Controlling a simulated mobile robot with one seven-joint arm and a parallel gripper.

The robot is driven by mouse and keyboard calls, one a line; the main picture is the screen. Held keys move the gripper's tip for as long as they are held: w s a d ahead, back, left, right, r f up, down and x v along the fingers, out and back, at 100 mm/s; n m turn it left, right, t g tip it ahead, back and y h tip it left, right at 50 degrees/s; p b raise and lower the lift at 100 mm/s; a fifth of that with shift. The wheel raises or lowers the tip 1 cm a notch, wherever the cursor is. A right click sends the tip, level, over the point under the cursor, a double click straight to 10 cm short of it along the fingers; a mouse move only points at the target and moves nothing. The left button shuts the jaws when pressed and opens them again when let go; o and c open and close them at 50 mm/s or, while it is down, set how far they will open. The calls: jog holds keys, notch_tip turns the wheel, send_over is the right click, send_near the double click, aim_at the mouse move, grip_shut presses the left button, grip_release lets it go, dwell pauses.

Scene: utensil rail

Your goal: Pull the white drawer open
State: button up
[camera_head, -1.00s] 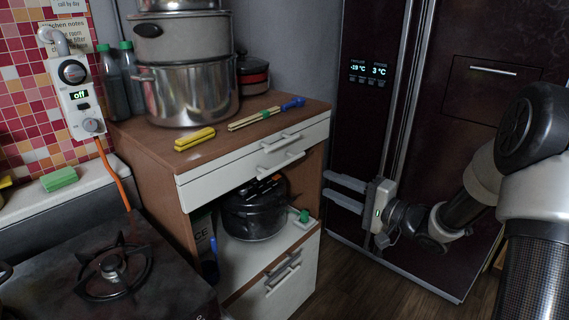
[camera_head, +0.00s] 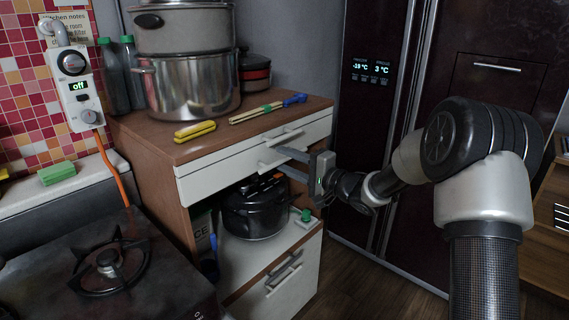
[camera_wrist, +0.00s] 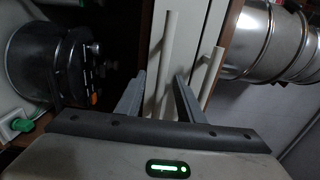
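The white drawer front (camera_head: 215,172) sits under the cabinet's wooden top and looks closed. It shows two pale bar handles, an upper one (camera_head: 287,136) and a lower one (camera_head: 268,163). My gripper (camera_head: 289,162) is open at the lower handle, coming from the right. In the wrist view, the lower handle (camera_wrist: 166,50) shows between the two fingertips of my gripper (camera_wrist: 161,77). The upper handle (camera_wrist: 208,75) lies just outside the right finger. I cannot tell whether a finger touches a handle.
A black pot (camera_head: 252,212) stands on the open shelf below, above another white front with handles (camera_head: 285,272). Steel pots (camera_head: 190,90), a yellow item (camera_head: 195,130) and utensils (camera_head: 265,112) lie on top. A dark fridge (camera_head: 370,120) stands to the right; a stove (camera_head: 110,262) at front left.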

jog(key=shift+w+a, duration=0.2)
jog(key=shift+a, duration=0.1)
grip_shut()
jog(key=shift+s+d+r+p, duration=0.15)
jog(key=shift+s+d+p, duration=0.1)
jog(key=shift+d+p, duration=0.2)
jog(key=p+v, duration=1.2)
jog(key=v, duration=1.3)
jog(key=shift+s, duration=0.15)
